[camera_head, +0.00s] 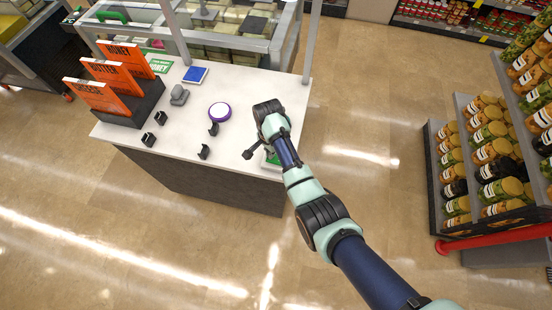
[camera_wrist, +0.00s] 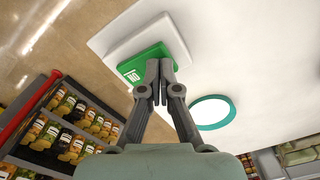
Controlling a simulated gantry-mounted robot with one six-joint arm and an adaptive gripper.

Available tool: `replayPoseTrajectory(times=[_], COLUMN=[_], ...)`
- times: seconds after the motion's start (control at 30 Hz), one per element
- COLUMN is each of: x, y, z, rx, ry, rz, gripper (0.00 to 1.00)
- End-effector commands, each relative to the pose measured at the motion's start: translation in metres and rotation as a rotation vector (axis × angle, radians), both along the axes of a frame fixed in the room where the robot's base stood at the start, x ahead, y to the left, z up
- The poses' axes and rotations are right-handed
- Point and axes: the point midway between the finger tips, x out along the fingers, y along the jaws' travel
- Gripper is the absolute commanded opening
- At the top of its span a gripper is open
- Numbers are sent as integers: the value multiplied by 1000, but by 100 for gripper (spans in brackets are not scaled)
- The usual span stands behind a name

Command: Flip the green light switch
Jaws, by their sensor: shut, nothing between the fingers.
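In the wrist view, a green block with a white marking (camera_wrist: 146,63), which looks like the green switch, sits on a pale plate (camera_wrist: 117,38) on the white counter. In the head view only a sliver of the green thing (camera_head: 271,158) shows beside my arm at the counter's right end. My gripper (camera_wrist: 159,82) is shut and empty, its fingers overlapping the green block's lower edge in the wrist view. Contact cannot be told. In the head view my gripper (camera_head: 250,153) is low over the counter, just left of the green thing.
The counter (camera_head: 180,135) also holds a purple-rimmed disc (camera_head: 219,112), small black stands (camera_head: 204,152) and orange signs (camera_head: 97,96). The wrist view shows a teal-rimmed white disc (camera_wrist: 212,112). A jar shelf (camera_head: 490,150) stands right, across open floor.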

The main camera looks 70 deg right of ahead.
Motion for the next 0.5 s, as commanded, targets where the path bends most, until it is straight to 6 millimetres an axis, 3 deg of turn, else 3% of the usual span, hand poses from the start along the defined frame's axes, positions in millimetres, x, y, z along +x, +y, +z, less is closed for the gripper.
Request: replayPoseTrajectory(times=[0.5], x=[0], y=[0], z=[-9], rx=[0], ry=[1], rz=[0], gripper=[0])
